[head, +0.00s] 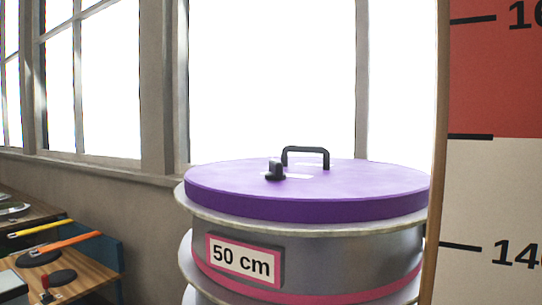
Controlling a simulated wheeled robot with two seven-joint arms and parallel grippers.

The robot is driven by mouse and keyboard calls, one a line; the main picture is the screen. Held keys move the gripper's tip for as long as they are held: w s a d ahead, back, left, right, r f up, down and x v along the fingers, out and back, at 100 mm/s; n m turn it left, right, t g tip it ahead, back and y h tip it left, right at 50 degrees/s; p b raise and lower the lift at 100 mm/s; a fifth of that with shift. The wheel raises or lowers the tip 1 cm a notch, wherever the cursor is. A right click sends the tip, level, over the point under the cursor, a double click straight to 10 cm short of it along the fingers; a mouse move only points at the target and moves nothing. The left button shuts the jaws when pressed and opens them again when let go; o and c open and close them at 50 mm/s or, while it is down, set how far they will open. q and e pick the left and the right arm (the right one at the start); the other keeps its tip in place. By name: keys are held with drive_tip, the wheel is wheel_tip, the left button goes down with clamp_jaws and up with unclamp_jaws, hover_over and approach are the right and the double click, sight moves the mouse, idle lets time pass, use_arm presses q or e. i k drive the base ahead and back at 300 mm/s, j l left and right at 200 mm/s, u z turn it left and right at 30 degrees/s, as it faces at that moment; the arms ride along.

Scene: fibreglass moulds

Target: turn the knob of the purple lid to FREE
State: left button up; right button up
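The purple lid (370,183) lies flat on top of a grey drum-shaped mould (345,250) labelled "50 cm". A small dark knob (275,170) stands on the lid, left of its middle, beside a pale label strip (292,175). The marking on the strip is too small to read, so I cannot tell the knob's setting. A black bar handle (306,151) rises from the lid just behind and right of the knob. Neither of my grippers shows in the head view.
A tall board (495,190) with a height scale, red above and cream below, stands close on the right and covers the mould's right edge. Wooden worktops (90,262) with orange- and yellow-handled tools are at the lower left. Windows (270,80) line the wall behind.

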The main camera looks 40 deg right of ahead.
sight(276, 173)
drive_tip(key=i+j+z, duration=0.1)
drive_tip(key=i+z, duration=0.15)
drive_tip(key=z, duration=0.25)
drive_tip(key=i+j+z, duration=0.15)
drive_tip(key=z, duration=0.35)
drive_tip(key=i+j+z, duration=0.2)
drive_tip(key=z, duration=0.3)
drive_tip(key=i+j+z, duration=0.15)
drive_tip(key=j+z, duration=0.35)
drive_tip(key=l, duration=0.1)
